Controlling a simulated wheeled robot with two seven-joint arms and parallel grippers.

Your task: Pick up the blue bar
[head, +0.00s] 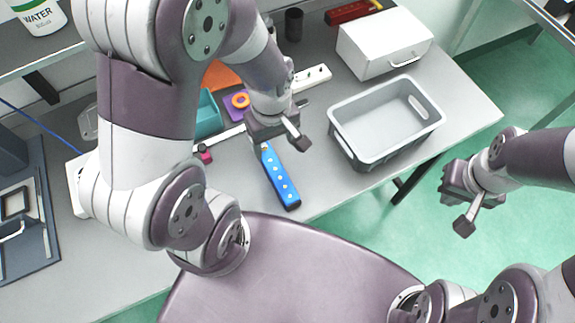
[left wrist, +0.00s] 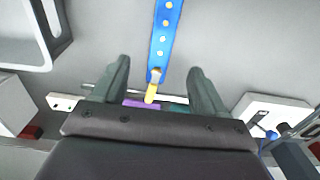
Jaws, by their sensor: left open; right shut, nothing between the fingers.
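The blue bar (head: 280,180) lies on the grey table near its front edge, with a row of pale dots along it. In the left wrist view the blue bar (left wrist: 165,38) runs up from between the fingertips, with a yellow piece (left wrist: 152,88) at its near end. My left gripper (head: 275,136) is above the bar's far end, open, and its fingers (left wrist: 158,75) stand on either side of that end. I cannot tell the height between them. My right gripper (head: 465,210) is shut and empty, over the green floor at the right.
A grey bin (head: 356,150) stands right of the bar, with a white box (head: 375,50) behind it. A power strip (head: 312,77), a teal container (head: 207,115), an orange ring (head: 240,100) and a dark cup (head: 293,24) are further back. The table between bar and bin is clear.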

